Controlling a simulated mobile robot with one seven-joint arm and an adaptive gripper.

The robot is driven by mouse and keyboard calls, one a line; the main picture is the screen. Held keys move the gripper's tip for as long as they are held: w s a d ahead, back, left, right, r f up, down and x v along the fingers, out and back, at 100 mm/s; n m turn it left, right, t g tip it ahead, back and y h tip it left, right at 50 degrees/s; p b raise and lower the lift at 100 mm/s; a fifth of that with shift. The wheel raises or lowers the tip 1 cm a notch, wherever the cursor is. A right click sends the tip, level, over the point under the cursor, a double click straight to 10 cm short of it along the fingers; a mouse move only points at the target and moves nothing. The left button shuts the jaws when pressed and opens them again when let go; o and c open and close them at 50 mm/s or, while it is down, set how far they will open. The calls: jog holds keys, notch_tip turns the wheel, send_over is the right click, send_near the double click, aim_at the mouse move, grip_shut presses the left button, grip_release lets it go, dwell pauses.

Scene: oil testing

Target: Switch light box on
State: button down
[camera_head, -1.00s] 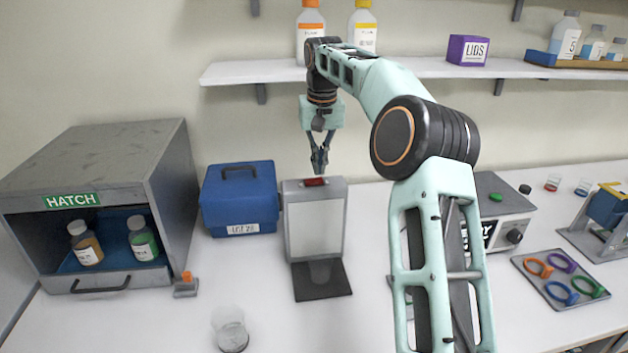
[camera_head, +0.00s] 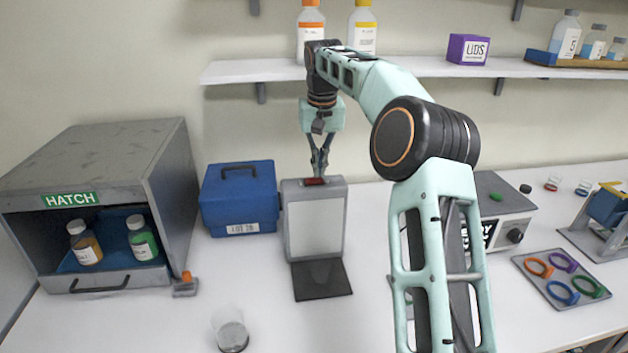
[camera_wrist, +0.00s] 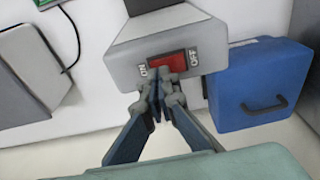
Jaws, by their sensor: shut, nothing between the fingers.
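The light box (camera_head: 316,229) stands upright on the bench, a grey frame with a pale panel and a dark base plate in front. Its red switch (camera_head: 315,181) sits on the top edge. In the wrist view the red switch (camera_wrist: 172,64) lies between the labels ON and OFF. My gripper (camera_head: 319,174) is shut and empty, pointing down with its tips at the switch. In the wrist view my gripper (camera_wrist: 158,88) covers the switch's edge near the ON side. The tips look to be touching or very close to it; I cannot tell which.
A blue case (camera_head: 240,198) stands just left of the light box. A grey hatch box (camera_head: 100,160) with two bottles is further left. A clear beaker (camera_head: 231,332) stands in front. A shelf (camera_head: 420,68) with bottles runs behind my arm.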

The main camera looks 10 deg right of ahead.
aim_at(319, 179)
jog(key=shift+f+b, duration=0.35)
jog(key=shift+f, duration=0.25)
jog(key=shift+r, duration=0.1)
notch_tip(319, 179, up, 5)
jog(key=p, duration=0.5)
jog(key=shift+r+p, duration=0.1)
jog(key=shift+p, duration=0.3)
jog(key=shift+r, duration=0.85)
